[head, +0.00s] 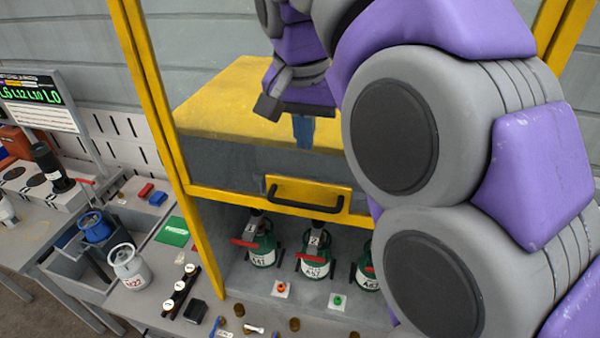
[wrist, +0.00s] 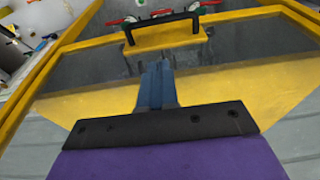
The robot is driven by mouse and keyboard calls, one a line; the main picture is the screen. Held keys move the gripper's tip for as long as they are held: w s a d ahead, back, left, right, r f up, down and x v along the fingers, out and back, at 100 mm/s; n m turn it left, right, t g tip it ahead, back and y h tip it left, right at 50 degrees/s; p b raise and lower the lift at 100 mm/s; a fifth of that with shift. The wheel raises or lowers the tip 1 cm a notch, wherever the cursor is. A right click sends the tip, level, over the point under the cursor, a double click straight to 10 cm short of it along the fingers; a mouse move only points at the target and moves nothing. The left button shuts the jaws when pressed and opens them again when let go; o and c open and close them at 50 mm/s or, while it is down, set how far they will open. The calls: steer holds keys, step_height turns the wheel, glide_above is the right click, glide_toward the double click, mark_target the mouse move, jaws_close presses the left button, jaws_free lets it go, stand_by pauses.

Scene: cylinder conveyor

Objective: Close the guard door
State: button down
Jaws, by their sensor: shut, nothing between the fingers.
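The guard door is a clear panel in a yellow frame (head: 222,196), with a black bar handle (head: 304,203) on a yellow plate at its lower edge. An open gap shows under the door, with green cylinders inside. My gripper (head: 303,145) is in front of the panel, above the handle, its blue fingers shut and empty. In the wrist view the fingers (wrist: 156,72) point toward the handle (wrist: 161,32), which lies beyond their tips, apart from them. I cannot tell whether the fingertips touch the panel.
Several green cylinders (head: 314,262) with red levers stand in the bay under the door. A white cylinder (head: 127,264) and a blue one (head: 94,227) are on the left bench. Small fittings lie along the front edge. A display (head: 36,98) stands at far left. My arm hides the right side.

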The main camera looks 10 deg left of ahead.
steer(key=b, duration=0.1)
glide_above(301, 202)
steer(key=f, duration=1)
steer(key=shift+w+d+f, duration=0.15)
steer(key=shift+w+d, duration=0.05)
steer(key=shift+w, duration=0.1)
steer(key=a+f, duration=0.2)
steer(key=f, duration=0.1)
steer(key=shift+s, duration=0.35)
steer(key=shift+a+f, duration=0.2)
steer(key=shift+a, duration=0.1)
steer(key=shift+d+r, duration=0.1)
steer(key=shift+d, duration=1)
step_height(301, 202, down, 54)
steer(key=b, duration=1.3)
steer(key=shift+s+a, duration=0.25)
steer(key=shift+a, duration=0.1)
